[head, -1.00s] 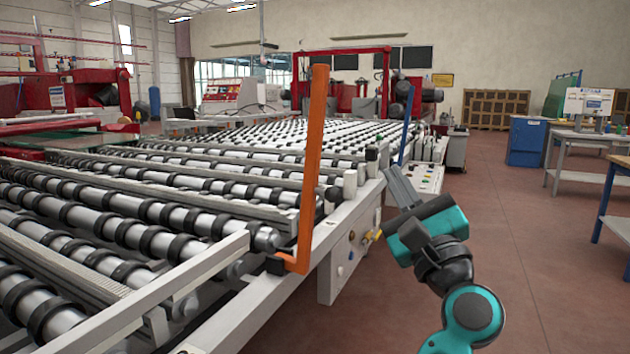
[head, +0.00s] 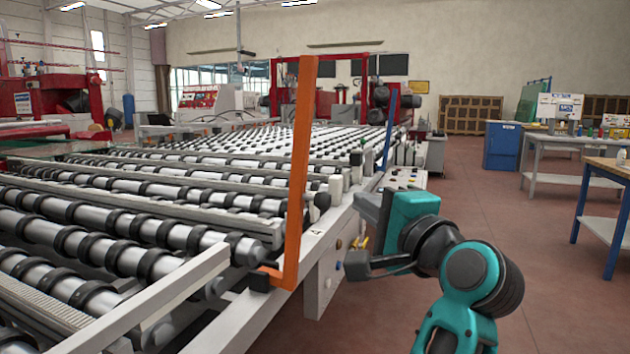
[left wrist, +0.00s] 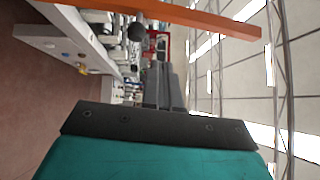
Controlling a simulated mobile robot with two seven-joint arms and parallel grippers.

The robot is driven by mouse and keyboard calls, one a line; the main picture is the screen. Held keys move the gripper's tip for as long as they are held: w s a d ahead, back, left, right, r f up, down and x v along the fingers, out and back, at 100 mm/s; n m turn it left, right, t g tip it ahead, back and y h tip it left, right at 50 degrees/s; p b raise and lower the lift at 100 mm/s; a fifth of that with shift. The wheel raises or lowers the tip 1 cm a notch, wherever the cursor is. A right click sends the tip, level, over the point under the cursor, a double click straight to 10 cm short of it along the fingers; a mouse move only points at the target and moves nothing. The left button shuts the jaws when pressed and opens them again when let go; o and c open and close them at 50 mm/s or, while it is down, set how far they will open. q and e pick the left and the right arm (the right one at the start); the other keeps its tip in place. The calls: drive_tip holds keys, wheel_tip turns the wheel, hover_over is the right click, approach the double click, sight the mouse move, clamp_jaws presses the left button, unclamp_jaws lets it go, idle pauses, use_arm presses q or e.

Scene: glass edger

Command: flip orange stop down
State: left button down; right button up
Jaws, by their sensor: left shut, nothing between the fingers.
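The orange stop (head: 299,170) is a long flat bar standing upright, slightly tilted, at the near right edge of the roller table (head: 240,320). Its foot bends to a dark pivot block on the frame. In the left wrist view the orange stop (left wrist: 190,14) crosses the top of the picture, apart from the fingers. My left gripper (head: 366,207) is to the right of the stop, around its lower half in the picture, with a gap between. In the left wrist view the fingers of my left gripper (left wrist: 162,85) are together and empty. My right gripper is in neither view.
A blue upright bar (head: 389,128) stands farther along the same table edge. The machine's side box (head: 325,275) with small knobs is below the frame near my gripper. The floor (head: 470,215) to the right is clear up to a workbench (head: 610,165) and a blue cabinet (head: 503,146).

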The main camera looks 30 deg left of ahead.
use_arm(q)
drive_tip(key=p, duration=0.1)
approach(306, 174)
drive_tip(key=w+a, duration=0.2)
drive_tip(key=w, duration=0.2)
drive_tip(key=shift+s+a+r+p, duration=0.1)
drive_tip(key=shift+s+a+p, duration=0.15)
drive_tip(key=shift+a, duration=0.45)
drive_tip(key=shift+s+a+r+p, duration=0.15)
drive_tip(key=shift+s+a, duration=0.1)
drive_tip(key=shift+a, duration=0.5)
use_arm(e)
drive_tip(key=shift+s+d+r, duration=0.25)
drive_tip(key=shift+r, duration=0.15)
